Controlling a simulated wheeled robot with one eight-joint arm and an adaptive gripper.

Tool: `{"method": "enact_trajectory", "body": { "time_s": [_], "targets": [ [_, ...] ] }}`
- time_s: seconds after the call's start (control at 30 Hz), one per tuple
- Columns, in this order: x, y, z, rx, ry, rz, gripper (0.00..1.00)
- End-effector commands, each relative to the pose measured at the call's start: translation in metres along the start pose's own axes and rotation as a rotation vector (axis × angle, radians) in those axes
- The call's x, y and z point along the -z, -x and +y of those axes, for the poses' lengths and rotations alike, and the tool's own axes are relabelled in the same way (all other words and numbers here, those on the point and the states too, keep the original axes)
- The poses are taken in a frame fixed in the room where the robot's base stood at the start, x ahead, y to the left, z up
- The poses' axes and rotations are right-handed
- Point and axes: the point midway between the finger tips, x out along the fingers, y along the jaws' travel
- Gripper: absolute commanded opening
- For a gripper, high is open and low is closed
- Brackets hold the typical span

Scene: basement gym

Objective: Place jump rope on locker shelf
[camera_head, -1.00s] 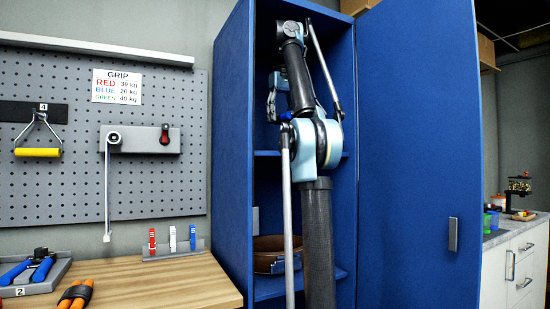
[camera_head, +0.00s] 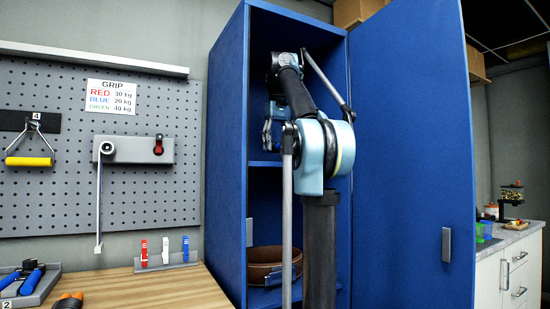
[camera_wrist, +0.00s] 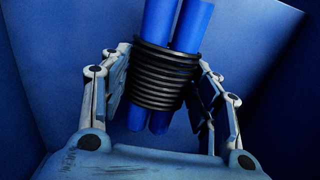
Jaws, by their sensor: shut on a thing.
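The jump rope is a coil of black cord (camera_wrist: 158,76) wound around two blue handles (camera_wrist: 176,24). In the wrist view my gripper (camera_wrist: 160,92) is shut on the coil, with a finger on each side and the handles roughly upright. In the head view my gripper (camera_head: 268,132) is inside the open blue locker (camera_head: 228,130), just above its upper shelf (camera_head: 260,163). My arm hides much of the shelf. I cannot tell whether the rope touches the shelf.
The locker door (camera_head: 415,150) stands wide open on the right. A brown round bin (camera_head: 262,262) sits in the lower compartment. A wooden workbench (camera_head: 150,287) with grip tools is on the left. A white cabinet (camera_head: 515,270) stands beyond the door.

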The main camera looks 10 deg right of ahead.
Motion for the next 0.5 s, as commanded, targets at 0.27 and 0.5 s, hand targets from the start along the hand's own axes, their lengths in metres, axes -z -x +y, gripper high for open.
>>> {"method": "enact_trajectory", "body": {
  "time_s": [0.27,0.5],
  "targets": [
    [0.0,-0.03,0.0,0.0,0.0,0.0,0.26],
    [0.0,-0.035,-0.001,0.0,0.001,0.0,0.26]
  ]
}}
